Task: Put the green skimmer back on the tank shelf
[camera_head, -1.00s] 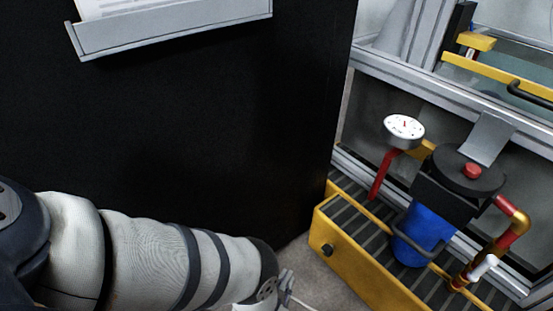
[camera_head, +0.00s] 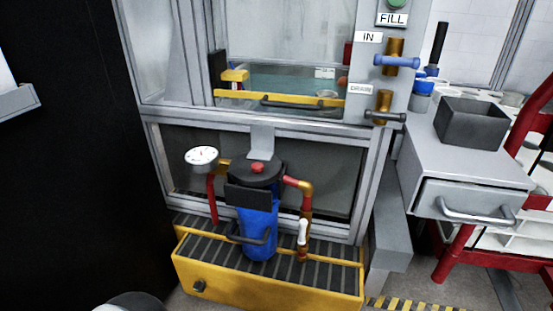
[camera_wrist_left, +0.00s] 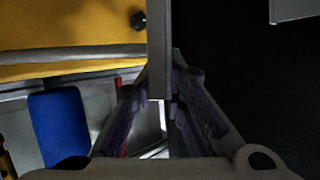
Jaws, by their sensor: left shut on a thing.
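In the left wrist view my left gripper (camera_wrist_left: 160,105) is shut on a narrow grey bar (camera_wrist_left: 159,50), which runs up out of the picture. No green shows on it, so I cannot tell whether it is the skimmer's handle. No green skimmer head is visible in either view. In the head view the glass-fronted tank (camera_head: 290,78) stands upper middle, with a yellow rail (camera_head: 278,98) and dark handle across its opening. I cannot make out which part is its shelf. Only a bit of my left arm shows at the bottom edge; my right gripper is out of view.
A blue filter (camera_head: 258,228) with a red-knobbed lid, a gauge (camera_head: 202,158) and pipes stand on the yellow grated base (camera_head: 270,292) below the tank. A black panel (camera_head: 85,180) fills the left. A grey drawer unit (camera_head: 465,190) stands right, beside the valve post (camera_head: 388,75).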

